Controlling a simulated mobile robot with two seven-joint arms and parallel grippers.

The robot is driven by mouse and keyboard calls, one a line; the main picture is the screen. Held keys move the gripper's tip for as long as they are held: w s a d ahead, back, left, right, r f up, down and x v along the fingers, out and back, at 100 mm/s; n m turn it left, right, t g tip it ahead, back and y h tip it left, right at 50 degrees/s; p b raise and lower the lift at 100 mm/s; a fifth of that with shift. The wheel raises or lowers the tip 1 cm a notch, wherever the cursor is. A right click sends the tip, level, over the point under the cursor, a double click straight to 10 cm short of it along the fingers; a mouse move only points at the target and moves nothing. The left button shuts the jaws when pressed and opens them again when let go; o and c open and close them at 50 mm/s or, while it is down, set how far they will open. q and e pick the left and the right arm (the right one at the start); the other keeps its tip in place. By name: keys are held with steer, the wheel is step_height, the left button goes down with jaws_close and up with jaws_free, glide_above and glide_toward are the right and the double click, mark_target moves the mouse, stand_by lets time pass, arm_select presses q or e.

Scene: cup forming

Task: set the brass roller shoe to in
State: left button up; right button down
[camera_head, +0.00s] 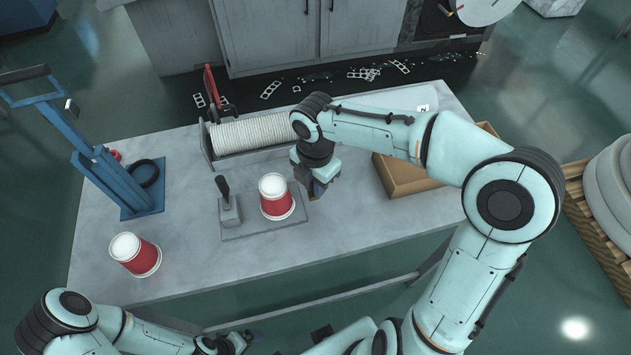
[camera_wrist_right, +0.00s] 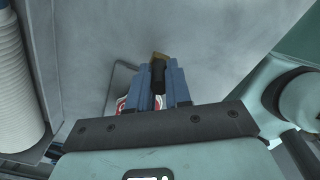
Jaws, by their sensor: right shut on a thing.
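The brass roller shoe (camera_wrist_right: 161,56) shows in the right wrist view as a small brass piece with a black part behind it. My right gripper (camera_wrist_right: 165,72) has its two blue fingers on either side of that black part and is shut on it. In the head view the right gripper (camera_head: 317,190) is low, just right of a red and white cup (camera_head: 276,198) that stands on a grey base plate (camera_head: 262,226). The gripper mostly hides the shoe there, and I cannot tell whether it touches the cup. My left gripper (camera_head: 240,341) is at the bottom edge; its jaws are unclear.
A grey block with a black lever (camera_head: 229,205) stands left of the cup. Another red cup (camera_head: 135,254) is at the table's front left. A blue press (camera_head: 110,170), a white ribbed roll (camera_head: 250,134) and a cardboard box (camera_head: 405,178) stand around. The table's front right is clear.

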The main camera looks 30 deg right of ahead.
steer(key=shift+w+a, duration=0.2)
steer(key=shift+a, duration=0.5)
steer(key=shift+w+a, duration=0.15)
steer(key=shift+a, duration=0.55)
arm_select(q)
steer(key=shift+w+r, duration=0.25)
steer(key=shift+r, duration=0.05)
arm_select(e)
steer(key=c, duration=1.1)
jaws_free()
steer(key=shift+a, duration=0.1)
steer(key=shift+o, duration=0.2)
steer(key=shift+r, duration=0.55)
arm_select(q)
steer(key=shift+w+r+p, duration=1.15)
steer(key=shift+w+r, duration=0.15)
arm_select(e)
step_height(320, 180, up, 12)
steer(key=shift+r, duration=0.2)
